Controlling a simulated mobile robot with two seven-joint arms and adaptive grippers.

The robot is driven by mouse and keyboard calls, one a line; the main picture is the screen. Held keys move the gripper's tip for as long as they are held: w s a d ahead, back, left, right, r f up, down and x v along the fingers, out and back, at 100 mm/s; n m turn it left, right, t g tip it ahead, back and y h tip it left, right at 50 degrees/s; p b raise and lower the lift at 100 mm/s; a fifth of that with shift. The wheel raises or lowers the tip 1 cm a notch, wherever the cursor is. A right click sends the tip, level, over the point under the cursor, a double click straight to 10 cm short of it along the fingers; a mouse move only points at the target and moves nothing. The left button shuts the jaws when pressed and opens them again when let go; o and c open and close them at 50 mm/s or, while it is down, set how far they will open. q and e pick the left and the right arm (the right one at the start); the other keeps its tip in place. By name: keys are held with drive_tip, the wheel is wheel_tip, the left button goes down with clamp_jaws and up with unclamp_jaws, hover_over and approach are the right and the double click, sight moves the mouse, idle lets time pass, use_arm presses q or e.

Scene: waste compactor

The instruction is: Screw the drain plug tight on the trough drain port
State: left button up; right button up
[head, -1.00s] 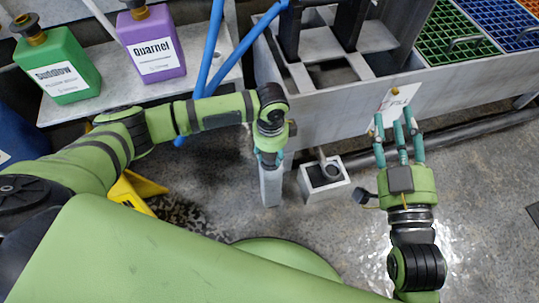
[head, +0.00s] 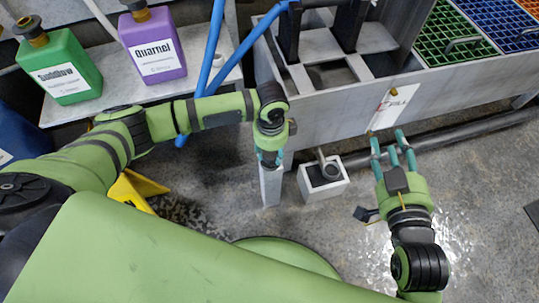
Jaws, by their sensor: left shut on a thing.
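My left gripper (head: 270,159) points down at the trough's near left corner, just above a pale grey post. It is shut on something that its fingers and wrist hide. My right gripper (head: 392,142) is open, its teal fingers spread, in front of the trough's front wall. A small brass-coloured piece (head: 370,131) shows beside its left fingertip; I cannot tell whether it touches, or whether it is the plug or the port. The grey trough (head: 330,112) stands at the upper right. I cannot make out the drain port or plug clearly.
A white box with a grey pipe fitting (head: 323,178) stands on the floor between my grippers. A dark pipe (head: 460,131) runs low along the trough. Green (head: 62,68) and purple (head: 153,45) jugs stand on a shelf at left.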

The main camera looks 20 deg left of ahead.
use_arm(q)
drive_tip(key=shift+r+p, duration=0.3)
drive_tip(key=shift+p, duration=0.1)
drive_tip(key=shift+r+p, duration=0.3)
drive_tip(key=shift+p, duration=0.05)
drive_tip(key=shift+r, duration=0.2)
drive_tip(key=shift+r+p, duration=0.6)
drive_tip(key=shift+p, duration=0.35)
drive_tip(key=shift+r+p, duration=0.6)
drive_tip(key=shift+p, duration=0.2)
use_arm(e)
drive_tip(key=s+d+f+g+h, duration=0.1)
drive_tip(key=s+d+f+g, duration=0.2)
drive_tip(key=s+f+g, duration=0.3)
drive_tip(key=s+d+f+m+g+h, duration=0.1)
drive_tip(key=s+d+f+g, duration=0.3)
drive_tip(key=f, duration=0.8)
drive_tip(key=shift+s+d+m+g+h, duration=0.15)
drive_tip(key=shift+s+m+g+h, duration=0.15)
drive_tip(key=shift+s+g+h, duration=0.85)
drive_tip(key=shift+s+y, duration=0.35)
drive_tip(key=shift+s, duration=0.2)
